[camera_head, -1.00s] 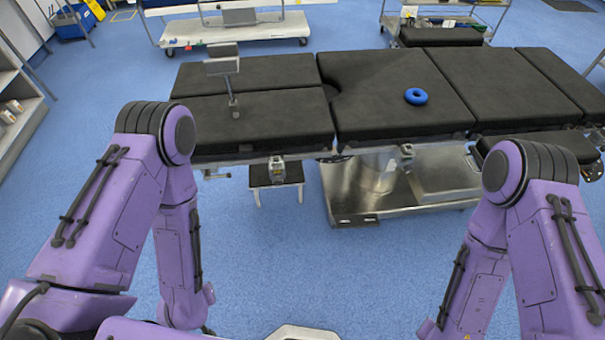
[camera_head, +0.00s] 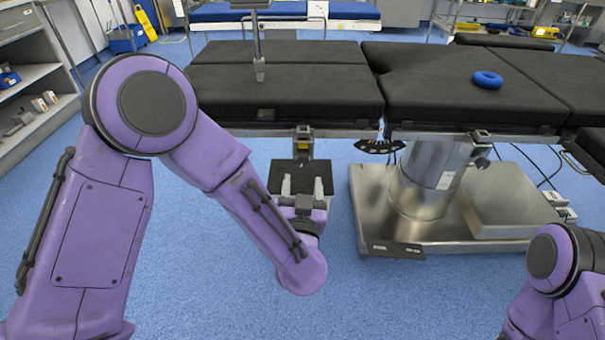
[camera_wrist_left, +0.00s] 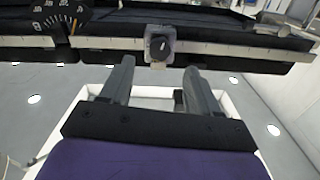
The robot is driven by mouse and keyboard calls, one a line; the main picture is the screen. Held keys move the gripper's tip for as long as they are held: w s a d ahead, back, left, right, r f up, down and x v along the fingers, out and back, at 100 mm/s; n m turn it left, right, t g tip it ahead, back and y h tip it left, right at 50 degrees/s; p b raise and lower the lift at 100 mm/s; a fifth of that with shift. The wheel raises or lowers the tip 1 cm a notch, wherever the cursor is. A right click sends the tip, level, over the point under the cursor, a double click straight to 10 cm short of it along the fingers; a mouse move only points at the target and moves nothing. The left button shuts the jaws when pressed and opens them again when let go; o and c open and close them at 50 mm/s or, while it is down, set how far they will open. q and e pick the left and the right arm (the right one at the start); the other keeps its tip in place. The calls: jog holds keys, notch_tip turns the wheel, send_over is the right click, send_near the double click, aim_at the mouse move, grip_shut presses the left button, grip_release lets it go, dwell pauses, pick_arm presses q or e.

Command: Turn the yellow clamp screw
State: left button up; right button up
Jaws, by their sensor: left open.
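A small metal clamp (camera_head: 303,138) hangs on the side rail at the near edge of the operating table (camera_head: 340,82). A small yellowish patch shows on its front in the head view. In the left wrist view, the clamp (camera_wrist_left: 150,57) is a pale block with a dark round knob (camera_wrist_left: 161,46) bearing a light mark; the knob does not look yellow there. My left gripper (camera_head: 303,186) is open and empty, its fingers pointing at the clamp from below and in front, apart from it. In the left wrist view, the gripper (camera_wrist_left: 159,72) has the clamp roughly centred beyond its fingertips.
A small black-topped stool (camera_head: 319,168) stands below the clamp, behind my left gripper. The steel table base (camera_head: 425,190) stands to the right. Blue floor is open in front.

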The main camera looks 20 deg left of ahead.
aim_at(303, 164)
pick_arm(q)
jog(key=x, duration=0.7)
jog(key=shift+w+a+f+b, duration=0.1)
jog(key=shift+w+f+b, duration=0.05)
jog(key=shift+b, duration=0.15)
jog(key=c, duration=1)
jog(key=shift+c, duration=0.2)
